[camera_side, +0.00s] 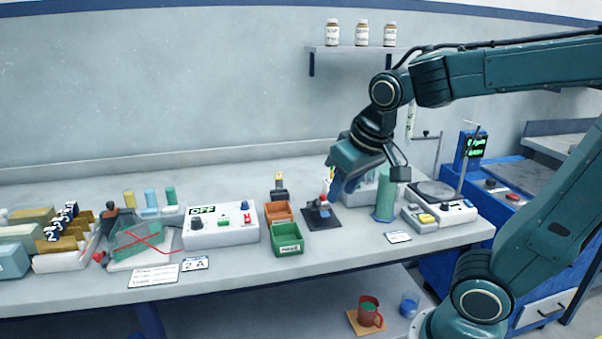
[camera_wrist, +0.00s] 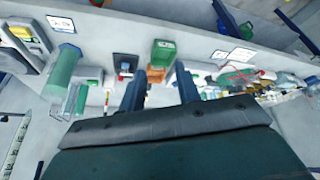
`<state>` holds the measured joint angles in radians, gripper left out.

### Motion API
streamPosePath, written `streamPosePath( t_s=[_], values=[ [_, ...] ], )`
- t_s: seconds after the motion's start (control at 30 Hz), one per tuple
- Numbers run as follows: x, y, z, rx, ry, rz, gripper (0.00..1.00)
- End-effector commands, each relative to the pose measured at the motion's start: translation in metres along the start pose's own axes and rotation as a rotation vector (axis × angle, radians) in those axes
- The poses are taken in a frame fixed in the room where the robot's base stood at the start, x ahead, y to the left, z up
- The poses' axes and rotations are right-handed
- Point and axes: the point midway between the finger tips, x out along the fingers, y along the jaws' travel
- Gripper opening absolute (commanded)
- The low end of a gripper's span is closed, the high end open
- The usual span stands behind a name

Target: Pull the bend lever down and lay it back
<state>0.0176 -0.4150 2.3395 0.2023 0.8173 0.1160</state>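A small bending device on a dark square base (camera_side: 321,217) stands on the bench, right of the green bin. A short upright part with a red top (camera_side: 325,198), which looks like its lever, rises from it. The dark base also shows in the wrist view (camera_wrist: 126,62), left of my fingers, with a small reddish part at its lower edge. My gripper (camera_side: 335,184) hangs just above and right of the device in the side view and partly overlaps it. In the wrist view the two fingers of my gripper (camera_wrist: 161,84) are apart with no held object visible. I cannot tell whether a finger touches the lever.
A green cylinder (camera_side: 386,196) stands close on the right, by a scale (camera_side: 437,194). An orange bin (camera_side: 278,213) and a green bin (camera_side: 286,238) sit left of the device. A control box reading OFF (camera_side: 222,236) is further left. A small card (camera_side: 398,237) lies near the front edge.

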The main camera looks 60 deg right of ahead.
Motion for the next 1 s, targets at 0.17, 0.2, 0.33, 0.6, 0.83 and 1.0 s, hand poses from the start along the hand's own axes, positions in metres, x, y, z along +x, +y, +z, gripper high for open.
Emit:
streamPosePath(
  t_s=[0.17,0.2,0.33,0.6,0.83,1.0],
  values=[
    [-0.004,-0.002,0.006,-0.020,0.005,-0.014,0.33],
    [-0.004,-0.002,0.006,-0.022,0.005,-0.016,0.33],
    [-0.005,-0.002,0.007,-0.025,0.006,-0.017,0.33],
    [-0.004,-0.002,0.007,-0.026,0.006,-0.017,0.15],
    [0.000,-0.001,0.004,-0.103,0.011,-0.012,0.00],
    [0.010,0.001,-0.001,-0.261,0.020,-0.001,0.00]
  ],
)
